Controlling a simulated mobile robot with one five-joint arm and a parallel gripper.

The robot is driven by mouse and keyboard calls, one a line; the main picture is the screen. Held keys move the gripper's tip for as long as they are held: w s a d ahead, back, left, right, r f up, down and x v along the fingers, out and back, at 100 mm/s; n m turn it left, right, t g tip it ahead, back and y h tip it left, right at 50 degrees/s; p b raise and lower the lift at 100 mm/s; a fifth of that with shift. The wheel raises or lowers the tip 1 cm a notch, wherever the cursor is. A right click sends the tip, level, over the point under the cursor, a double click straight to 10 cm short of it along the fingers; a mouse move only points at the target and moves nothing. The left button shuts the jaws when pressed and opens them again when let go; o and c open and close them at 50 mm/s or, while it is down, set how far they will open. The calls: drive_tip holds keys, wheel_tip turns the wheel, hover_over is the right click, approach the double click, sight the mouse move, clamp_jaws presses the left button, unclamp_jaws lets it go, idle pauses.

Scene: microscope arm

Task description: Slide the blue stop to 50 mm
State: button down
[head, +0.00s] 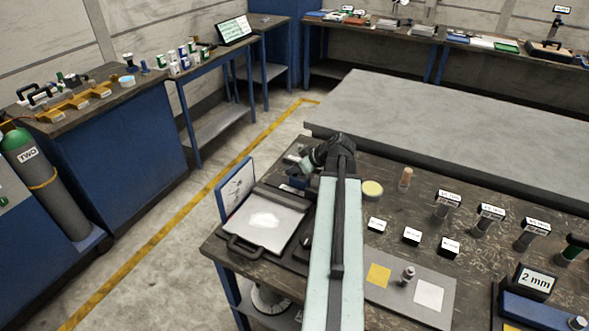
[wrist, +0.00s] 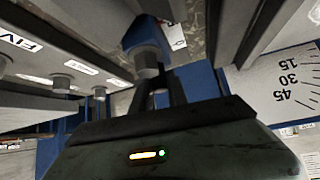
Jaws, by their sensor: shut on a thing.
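In the wrist view, a blue block (wrist: 146,34) with a grey rounded end, which looks like the blue stop, stands straight ahead between grey rails. The two dark fingers of my gripper (wrist: 162,88) are shut at its grey end. The fingers hide part of the grip. In the head view, my gripper (head: 306,163) is at the far left part of the dark table, and my arm hides much of what is below it. I cannot read a millimetre scale or the stop's position.
In the wrist view, a plate marked 15, 30, 45 (wrist: 285,85) is at the right, and a rail with grey knobs (wrist: 62,82) is at the left. In the head view, a grey tray (head: 265,222), a yellow-topped round pot (head: 372,188) and small white labels (head: 411,235) stand near my arm.

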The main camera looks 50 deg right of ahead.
sight(306, 181)
drive_tip(key=shift+w, duration=0.15)
drive_tip(key=c, duration=1.3)
unclamp_jaws()
drive_tip(key=p+v, duration=0.5)
drive_tip(key=v, duration=0.2)
drive_tip(key=shift+r, duration=0.35)
drive_tip(key=shift+s+r+p, duration=0.1)
drive_tip(key=shift+s+p, duration=0.2)
drive_tip(key=shift+p, duration=0.1)
